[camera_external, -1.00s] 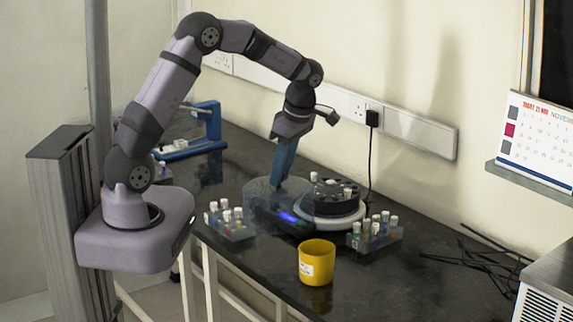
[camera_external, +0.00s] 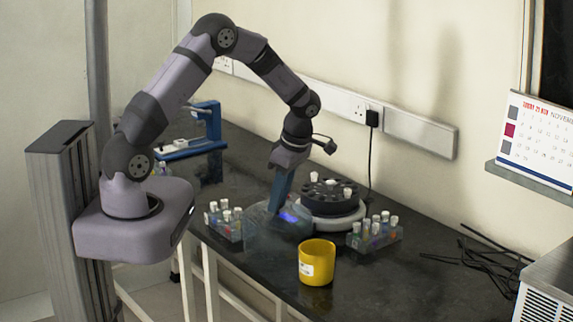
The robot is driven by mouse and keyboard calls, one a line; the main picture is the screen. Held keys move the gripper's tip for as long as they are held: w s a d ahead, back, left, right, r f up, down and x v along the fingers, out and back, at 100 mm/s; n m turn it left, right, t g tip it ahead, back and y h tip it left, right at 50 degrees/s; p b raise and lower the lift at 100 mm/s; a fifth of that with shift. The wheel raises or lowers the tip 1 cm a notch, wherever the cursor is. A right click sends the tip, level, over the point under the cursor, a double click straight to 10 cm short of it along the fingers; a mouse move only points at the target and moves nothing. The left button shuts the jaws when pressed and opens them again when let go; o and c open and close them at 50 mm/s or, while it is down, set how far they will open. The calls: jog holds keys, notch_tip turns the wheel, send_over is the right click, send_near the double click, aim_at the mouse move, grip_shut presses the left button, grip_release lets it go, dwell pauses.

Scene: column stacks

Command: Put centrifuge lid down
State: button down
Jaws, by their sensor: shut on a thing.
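The centrifuge (camera_external: 333,207) stands on the dark bench, its black rotor uncovered with white-capped tubes on it. Its lit blue display shows at its left, seen through or beside the lid. The clear, bluish centrifuge lid (camera_external: 266,226) is left of the rotor, over the front left of the centrifuge in the picture. My gripper (camera_external: 279,207) points down and is shut on the lid's top. The lid looks upright and low, close to the bench. I cannot tell whether its underside touches the bench.
A tube rack (camera_external: 228,229) stands close to the lid's left, and another rack (camera_external: 374,239) stands right of the centrifuge. A yellow cup (camera_external: 317,265) is in front. A blue device (camera_external: 192,145) is behind at the left. Black cables (camera_external: 475,257) lie at the right.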

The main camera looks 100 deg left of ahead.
aim_at(279, 211)
jog(key=shift+f+p, duration=0.45)
jog(key=shift+f, duration=1.2)
jog(key=c, duration=1.5)
grip_release()
jog(key=b+v, duration=0.4)
jog(key=v, duration=0.8)
jog(key=shift+d, duration=0.1)
